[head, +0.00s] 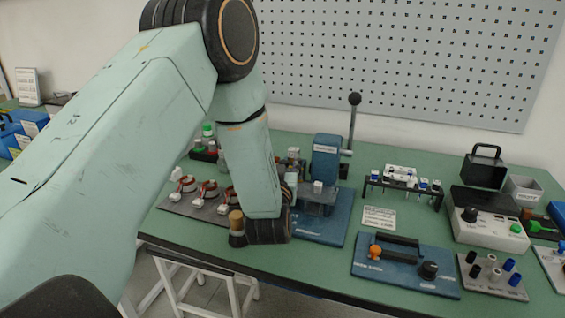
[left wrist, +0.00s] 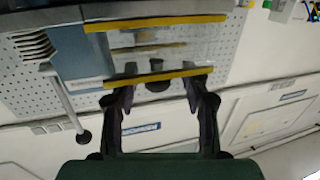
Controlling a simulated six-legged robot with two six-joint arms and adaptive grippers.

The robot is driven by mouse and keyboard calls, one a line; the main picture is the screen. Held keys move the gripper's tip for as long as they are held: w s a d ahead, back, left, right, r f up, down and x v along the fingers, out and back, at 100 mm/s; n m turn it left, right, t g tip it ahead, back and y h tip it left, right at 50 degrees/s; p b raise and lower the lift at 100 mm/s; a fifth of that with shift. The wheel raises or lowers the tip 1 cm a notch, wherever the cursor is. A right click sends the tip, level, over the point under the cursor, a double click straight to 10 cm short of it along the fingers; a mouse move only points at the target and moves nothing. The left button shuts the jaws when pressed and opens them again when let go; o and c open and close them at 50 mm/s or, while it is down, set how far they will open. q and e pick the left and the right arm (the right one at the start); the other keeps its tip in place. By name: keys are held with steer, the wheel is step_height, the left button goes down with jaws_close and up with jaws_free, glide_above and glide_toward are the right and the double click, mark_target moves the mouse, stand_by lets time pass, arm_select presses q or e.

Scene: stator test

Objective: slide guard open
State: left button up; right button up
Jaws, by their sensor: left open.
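A blue press (head: 326,160) with a black-ball lever (head: 354,99) stands on a blue base plate (head: 322,232). A clear guard (head: 318,203) is at its front. In the left wrist view, which looks upside down, the clear guard (left wrist: 170,58) has two yellow edges, and a dark knob (left wrist: 157,86) shows by the nearer one. My left gripper (left wrist: 160,80) is open there, its fingers apart on either side of the knob. I cannot tell whether they touch it. In the head view my arm hides most of the gripper. My right gripper is not in view.
Coil parts on a dark tray (head: 170,205) lie left of my wrist.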

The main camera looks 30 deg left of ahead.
arm_select(q)
steer(key=shift+s, duration=0.15)
steer(key=v, duration=1.1)
steer(key=shift+s+d, duration=0.3)
